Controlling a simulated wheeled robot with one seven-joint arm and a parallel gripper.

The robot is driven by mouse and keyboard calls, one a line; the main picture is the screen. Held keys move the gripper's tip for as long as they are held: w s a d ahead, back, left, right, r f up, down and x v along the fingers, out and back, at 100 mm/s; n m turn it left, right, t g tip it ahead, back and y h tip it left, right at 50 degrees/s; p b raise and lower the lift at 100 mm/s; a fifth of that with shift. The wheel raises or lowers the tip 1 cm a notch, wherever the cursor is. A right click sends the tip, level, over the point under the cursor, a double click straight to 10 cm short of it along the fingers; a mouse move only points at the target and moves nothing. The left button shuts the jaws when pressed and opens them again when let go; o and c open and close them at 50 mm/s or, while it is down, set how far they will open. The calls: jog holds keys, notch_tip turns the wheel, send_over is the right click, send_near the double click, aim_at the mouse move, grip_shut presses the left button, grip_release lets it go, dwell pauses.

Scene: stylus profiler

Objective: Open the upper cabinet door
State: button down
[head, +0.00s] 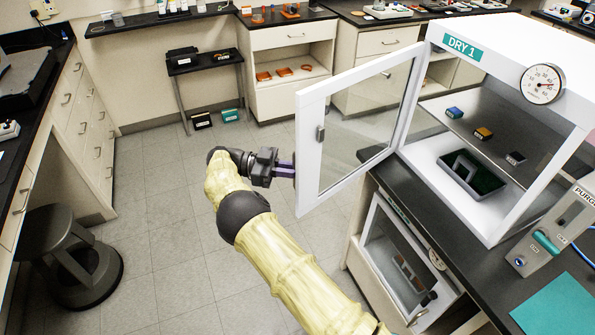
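The upper cabinet, labelled DRY 1 (461,46), is a white box with a dial on its front frame. Its white-framed glass door (309,165) stands wide open, swung out to the left over the floor. A small grey handle (320,133) is on the door's free-edge frame. My gripper (287,170) is just left of that free edge, below the handle's level, with its purple fingers pointing at the frame. The fingertips meet the door's edge in the picture; I cannot tell whether they touch it or how far apart they are. The handle is clear of the fingers.
A lower cabinet (378,262) with its door shut is under the black counter (465,240). Small boxes and a dark tray (470,176) are inside the upper cabinet. A dark stool (70,255) stands at left.

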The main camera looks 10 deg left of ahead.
jog(key=shift+w+d, duration=0.2)
jog(key=shift+w, duration=0.05)
